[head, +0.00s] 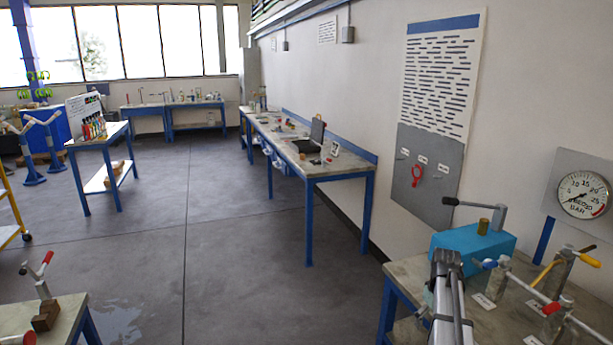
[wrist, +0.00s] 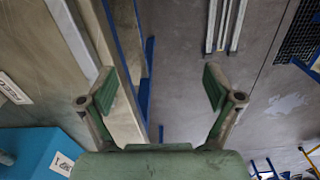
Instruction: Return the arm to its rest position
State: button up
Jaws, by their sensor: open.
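My gripper (wrist: 160,88) shows in the wrist view with its two fingers spread wide and nothing between them. It hangs over the edge of a workbench, with the bench top (wrist: 40,70) on the left and the grey floor (wrist: 180,70) on the right. In the head view my arm (head: 447,300) stands upright at the lower right, in front of the blue box (head: 475,248). I cannot make out the fingers there. The blue box also shows at the lower left of the wrist view (wrist: 30,150).
The right bench (head: 490,312) holds several valve fittings with red, yellow and blue handles. A pressure gauge (head: 582,193) is on the wall behind. Another bench (head: 340,165) runs along the wall. A low table (head: 20,318) stands at the lower left. The middle floor (head: 235,225) is clear.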

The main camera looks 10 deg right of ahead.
jog(key=s+a+f, duration=0.4)
jog(key=a+f, duration=0.2)
jog(key=a, duration=0.6)
jog(key=s+a+f, duration=0.4)
jog(key=a+f, duration=0.3)
jog(key=a, duration=0.5)
jog(key=s+a+f, duration=0.5)
jog(key=a+f, duration=0.1)
jog(key=a, duration=0.6)
jog(key=s+f+g+b, duration=0.1)
jog(key=s+f+g, duration=0.2)
jog(key=s+f, duration=0.7)
jog(key=s+f+g, duration=0.3)
jog(key=s+f, duration=0.6)
jog(key=s, duration=0.9)
jog(key=shift+d+f+m+g+b, duration=0.35)
jog(key=shift+d+m+g, duration=0.05)
